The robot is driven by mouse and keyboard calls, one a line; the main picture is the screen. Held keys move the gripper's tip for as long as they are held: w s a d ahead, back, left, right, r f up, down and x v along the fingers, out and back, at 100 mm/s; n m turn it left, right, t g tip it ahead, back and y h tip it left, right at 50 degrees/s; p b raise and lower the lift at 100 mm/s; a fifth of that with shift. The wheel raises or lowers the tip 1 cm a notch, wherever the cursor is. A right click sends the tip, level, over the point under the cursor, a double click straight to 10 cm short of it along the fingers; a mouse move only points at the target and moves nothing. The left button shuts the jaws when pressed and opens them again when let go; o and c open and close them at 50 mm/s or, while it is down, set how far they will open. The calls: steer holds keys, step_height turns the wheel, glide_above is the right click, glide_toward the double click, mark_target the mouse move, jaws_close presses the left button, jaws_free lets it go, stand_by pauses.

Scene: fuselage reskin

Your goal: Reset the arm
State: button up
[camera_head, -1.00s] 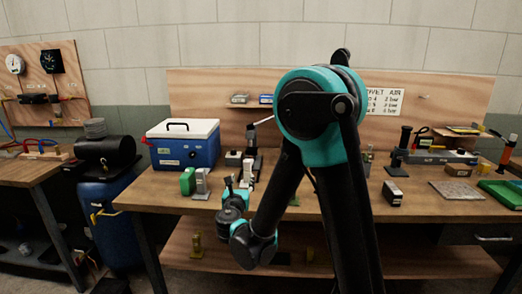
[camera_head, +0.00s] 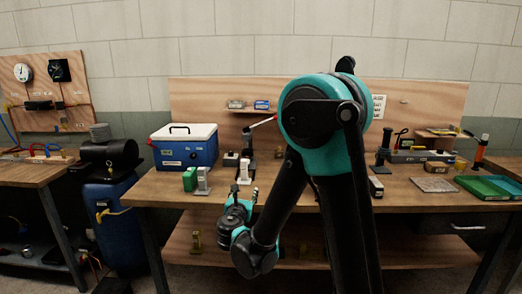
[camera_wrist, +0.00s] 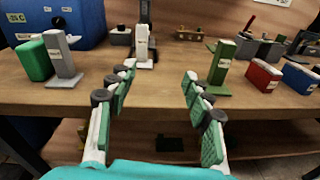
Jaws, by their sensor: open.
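My gripper (camera_wrist: 158,105) is open and empty in the wrist view, its green-padded fingers spread wide. It points at the front edge of the wooden workbench (camera_wrist: 150,95), with nothing between the fingertips except bench top and edge. In the head view my arm stands in front of the bench, bent down at the elbow. My gripper (camera_head: 243,190) shows there only partly, behind the wrist, near the bench's front edge.
A blue cooler (camera_head: 185,150), a green block (camera_head: 190,180) and a grey block (camera_head: 203,182) stand on the bench at left. A green tray (camera_head: 488,187) lies at right. A lower shelf (camera_head: 195,262) runs under the bench. A blue tank (camera_head: 110,205) stands left.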

steer(key=s+d+f+m+g+h, duration=0.1)
steer(key=s+d+f+m+g, duration=0.15)
steer(key=d+m, duration=0.35)
steer(key=s+d+f+m+g+h, duration=0.1)
steer(key=s+d+f+m+g, duration=0.15)
steer(key=d+m, duration=0.4)
steer(key=s+d+f+m+g+h, duration=0.1)
steer(key=s+d+f+m+g, duration=0.2)
steer(key=d, duration=0.6)
steer(key=s+d+f+m+g+y, duration=0.1)
steer(key=s+f+m+g+y, duration=0.1)
steer(key=s+m, duration=0.6)
steer(key=s+d+f+m+g+y, duration=0.2)
steer(key=s+f+m, duration=0.3)
steer(key=s+m, duration=0.3)
steer(key=shift+s+d+m+g+y, duration=0.15)
steer(key=shift+s+m+g+y, duration=0.25)
steer(key=shift+m, duration=0.45)
steer(key=shift+w+f, duration=0.1)
steer(key=shift+w, duration=0.05)
